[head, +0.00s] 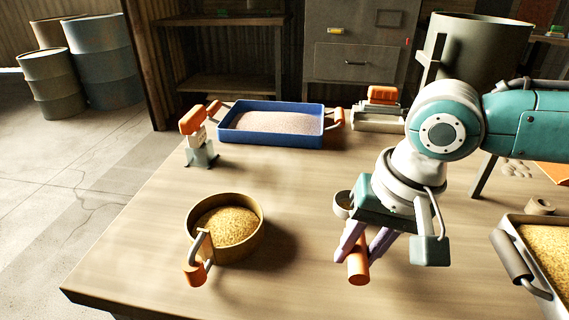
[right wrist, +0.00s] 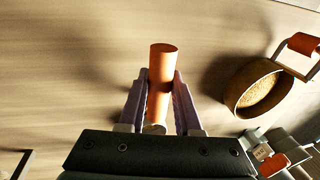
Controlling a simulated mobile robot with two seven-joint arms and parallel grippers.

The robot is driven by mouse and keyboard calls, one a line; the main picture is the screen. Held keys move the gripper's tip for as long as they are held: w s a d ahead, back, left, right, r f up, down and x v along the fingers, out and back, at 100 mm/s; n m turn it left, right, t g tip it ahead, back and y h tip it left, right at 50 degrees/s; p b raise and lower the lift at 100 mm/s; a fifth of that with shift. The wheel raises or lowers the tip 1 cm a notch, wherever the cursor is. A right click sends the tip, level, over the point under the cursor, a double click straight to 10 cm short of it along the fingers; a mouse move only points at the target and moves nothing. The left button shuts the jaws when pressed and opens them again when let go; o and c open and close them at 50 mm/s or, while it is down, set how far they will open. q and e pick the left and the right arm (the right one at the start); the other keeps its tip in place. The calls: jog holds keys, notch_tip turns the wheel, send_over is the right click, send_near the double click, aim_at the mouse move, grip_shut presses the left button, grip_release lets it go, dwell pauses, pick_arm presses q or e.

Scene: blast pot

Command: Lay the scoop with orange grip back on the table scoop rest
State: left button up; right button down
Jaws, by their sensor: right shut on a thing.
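The orange grip of the scoop (head: 358,266) sticks out below my right gripper (head: 362,250), whose purple fingers are shut on it. In the right wrist view, the orange grip (right wrist: 162,75) stands between both fingers of my right gripper (right wrist: 160,95). A small round metal cup (head: 341,207) shows just behind the gripper and looks like the scoop's bowl; the gripper hides how it joins. A pale low block (head: 378,123) with an orange-topped piece stands at the table's back; I cannot tell whether it is the scoop rest. My left gripper is not in view.
A round pan of yellow grain (head: 258,227) with an orange handle sits front left. A blue tray (head: 270,136) and a small grey stand (head: 202,155) stand farther back. A metal tray of grain (head: 516,262) is at right. The middle table is bare.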

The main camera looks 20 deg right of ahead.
jog(key=c, duration=0.5)
grip_release()
